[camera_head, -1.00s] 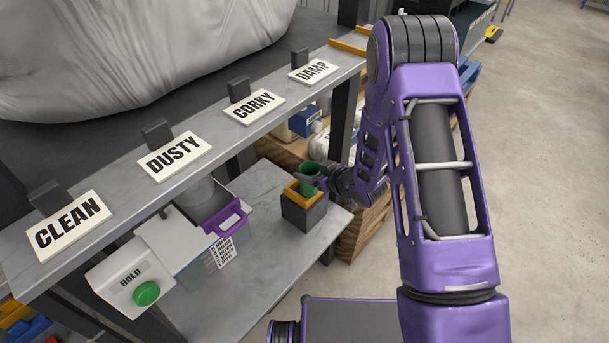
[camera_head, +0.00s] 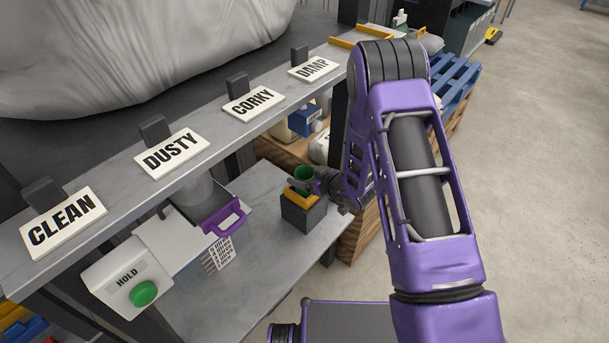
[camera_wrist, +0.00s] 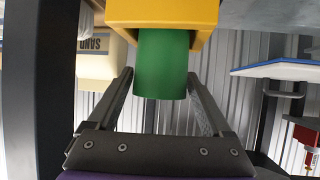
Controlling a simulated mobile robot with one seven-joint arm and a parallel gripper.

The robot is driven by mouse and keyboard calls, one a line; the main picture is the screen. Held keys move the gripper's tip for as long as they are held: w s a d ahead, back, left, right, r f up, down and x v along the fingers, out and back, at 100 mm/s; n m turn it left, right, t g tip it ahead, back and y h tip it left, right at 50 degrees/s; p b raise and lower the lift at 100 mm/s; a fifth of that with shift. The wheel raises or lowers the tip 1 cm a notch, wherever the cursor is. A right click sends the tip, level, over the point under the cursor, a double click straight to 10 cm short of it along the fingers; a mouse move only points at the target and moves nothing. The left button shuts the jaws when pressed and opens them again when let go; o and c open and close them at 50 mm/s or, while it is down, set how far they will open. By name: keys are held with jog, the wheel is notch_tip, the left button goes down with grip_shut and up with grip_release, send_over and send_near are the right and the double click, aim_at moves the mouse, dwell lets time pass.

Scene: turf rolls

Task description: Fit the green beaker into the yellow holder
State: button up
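The green beaker (camera_head: 303,172) stands in the square opening of the yellow-topped holder (camera_head: 290,194) on the lower shelf. In the wrist view the picture is upside down: the lower part of the green beaker (camera_wrist: 162,62) is hidden inside the yellow holder (camera_wrist: 165,12), and its rim end shows outside. My gripper (camera_head: 312,182) reaches in from the right at the holder's top. In the wrist view, the two fingers of my gripper (camera_wrist: 161,72) lie on both sides of the beaker, with their tips close against its walls.
The upper shelf with label plates (camera_head: 173,153) runs above. The lower shelf (camera_head: 255,265) is clear in front of the holder.

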jog(key=shift+o, duration=0.8)
jog(key=shift+s+d+r, duration=0.15)
jog(key=shift+r, duration=0.15)
jog(key=p+v, duration=0.1)
jog(key=v, duration=1)
jog(key=shift+s+p, duration=0.25)
jog(key=shift+p, duration=0.05)
jog(key=shift+d, duration=0.2)
